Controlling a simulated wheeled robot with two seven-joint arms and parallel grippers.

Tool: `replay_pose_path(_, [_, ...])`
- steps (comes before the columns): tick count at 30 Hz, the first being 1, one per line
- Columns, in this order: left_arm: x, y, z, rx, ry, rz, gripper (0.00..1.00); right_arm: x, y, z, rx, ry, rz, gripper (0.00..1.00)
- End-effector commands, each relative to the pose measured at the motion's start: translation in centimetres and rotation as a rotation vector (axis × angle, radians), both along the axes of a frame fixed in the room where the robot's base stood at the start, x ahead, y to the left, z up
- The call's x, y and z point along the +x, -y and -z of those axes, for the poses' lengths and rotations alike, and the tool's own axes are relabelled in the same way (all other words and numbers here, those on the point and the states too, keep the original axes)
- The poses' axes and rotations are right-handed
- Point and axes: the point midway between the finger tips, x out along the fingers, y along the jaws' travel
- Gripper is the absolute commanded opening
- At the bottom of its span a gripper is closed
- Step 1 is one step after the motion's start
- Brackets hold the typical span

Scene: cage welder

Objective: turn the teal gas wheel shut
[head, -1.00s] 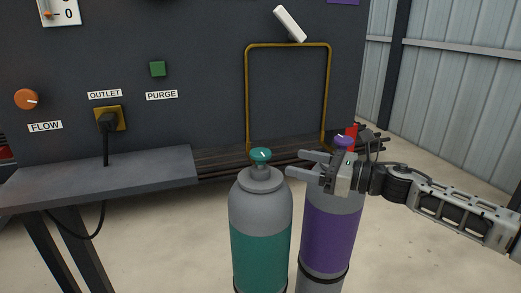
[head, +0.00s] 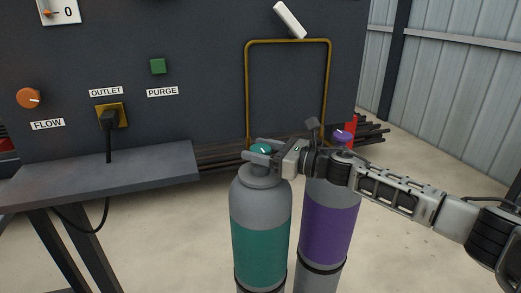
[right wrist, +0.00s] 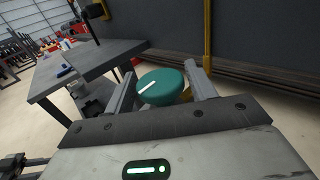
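The teal gas wheel (head: 261,149) sits on top of the grey cylinder with a teal band (head: 260,250). My right gripper (head: 258,155) is at the wheel, with its fingers reaching in from the right at wheel height. In the right wrist view the wheel (right wrist: 160,87) stands between the two fingers, its white mark pointing up and to the right. The fingers are apart, with a gap visible on the left side; contact on the right is hard to tell. My left gripper is not in view.
A purple-banded cylinder with a purple wheel (head: 342,136) stands close on the right, behind my right arm. A yellow pipe frame (head: 247,95) is on the dark machine wall behind. A grey bench (head: 100,175) is at the left.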

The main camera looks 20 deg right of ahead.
Motion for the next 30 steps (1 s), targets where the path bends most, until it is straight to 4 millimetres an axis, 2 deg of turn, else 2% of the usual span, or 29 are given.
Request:
replay_pose_path(1, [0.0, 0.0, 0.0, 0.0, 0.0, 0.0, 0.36, 0.0, 0.0, 0.0, 0.0, 0.0, 0.0, 0.41])
replay_pose_path(3, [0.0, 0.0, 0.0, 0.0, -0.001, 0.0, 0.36, 0.0, 0.0, 0.0, 0.0, 0.0, 0.0, 0.23])
replay_pose_path(17, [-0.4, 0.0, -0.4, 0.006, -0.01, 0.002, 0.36, -0.2, -0.1, -0.1, 0.001, -0.001, 0.081, 0.24])
replay_pose_path(30, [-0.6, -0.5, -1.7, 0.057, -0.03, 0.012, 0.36, -0.2, -0.2, -0.4, 0.003, -0.004, 0.447, 0.24])
